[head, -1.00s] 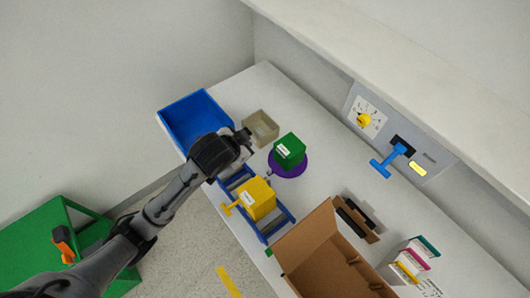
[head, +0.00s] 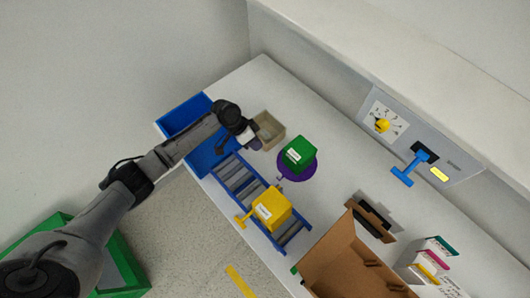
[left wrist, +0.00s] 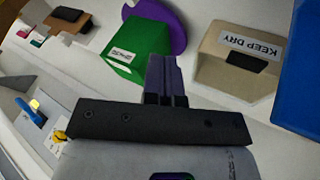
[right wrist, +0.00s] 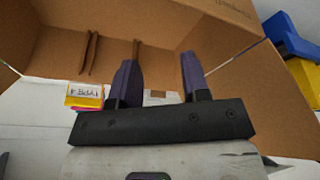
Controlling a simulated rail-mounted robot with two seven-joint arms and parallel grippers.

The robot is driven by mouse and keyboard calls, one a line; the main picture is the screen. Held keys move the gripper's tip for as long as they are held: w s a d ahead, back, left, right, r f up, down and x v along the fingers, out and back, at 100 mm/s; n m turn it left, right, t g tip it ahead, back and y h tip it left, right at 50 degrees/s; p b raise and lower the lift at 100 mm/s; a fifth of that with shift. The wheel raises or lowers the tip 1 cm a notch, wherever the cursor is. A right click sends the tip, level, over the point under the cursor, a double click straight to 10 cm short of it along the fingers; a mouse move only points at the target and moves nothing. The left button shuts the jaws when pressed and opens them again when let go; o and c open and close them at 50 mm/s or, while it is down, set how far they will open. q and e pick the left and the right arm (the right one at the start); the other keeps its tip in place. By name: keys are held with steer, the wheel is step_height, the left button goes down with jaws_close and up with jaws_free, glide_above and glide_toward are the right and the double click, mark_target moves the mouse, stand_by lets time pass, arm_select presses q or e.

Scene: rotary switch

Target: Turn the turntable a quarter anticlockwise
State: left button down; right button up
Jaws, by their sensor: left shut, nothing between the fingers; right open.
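The turntable is a purple disc (head: 310,171) on the white worktop, with a green box (head: 298,152) bearing a white label on top. A small grey peg (head: 280,179) shows at its lower left rim. In the left wrist view the purple disc (left wrist: 178,35) is partly hidden behind the green box (left wrist: 140,47). My left gripper (head: 254,145) is shut and empty, left of the turntable and beside the beige bin; its closed fingers (left wrist: 164,65) show in the left wrist view, between green box and bin. My right gripper (right wrist: 157,78) is open and empty, facing the cardboard box.
A beige "KEEP DRY" bin (left wrist: 235,65) stands beside the turntable. A blue bin (head: 186,115), a roller conveyor (head: 238,182) and a yellow box (head: 271,208) lie left and below. The cardboard box (head: 345,262) is lower right. A wall panel (head: 440,157) has a dial and blue handle.

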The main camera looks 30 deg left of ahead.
arm_select(q)
steer(key=x, duration=0.9)
steer(key=shift+f, duration=0.1)
steer(key=shift+s+d+f+p, duration=0.15)
steer(key=shift+s+d, duration=0.25)
steer(key=shift+d, duration=0.2)
steer(key=shift+s+d+f+p, duration=0.15)
steer(key=shift+s+d, duration=0.25)
steer(key=shift+d, duration=0.2)
steer(key=shift+s+d, duration=0.25)
steer(key=shift+d, duration=0.15)
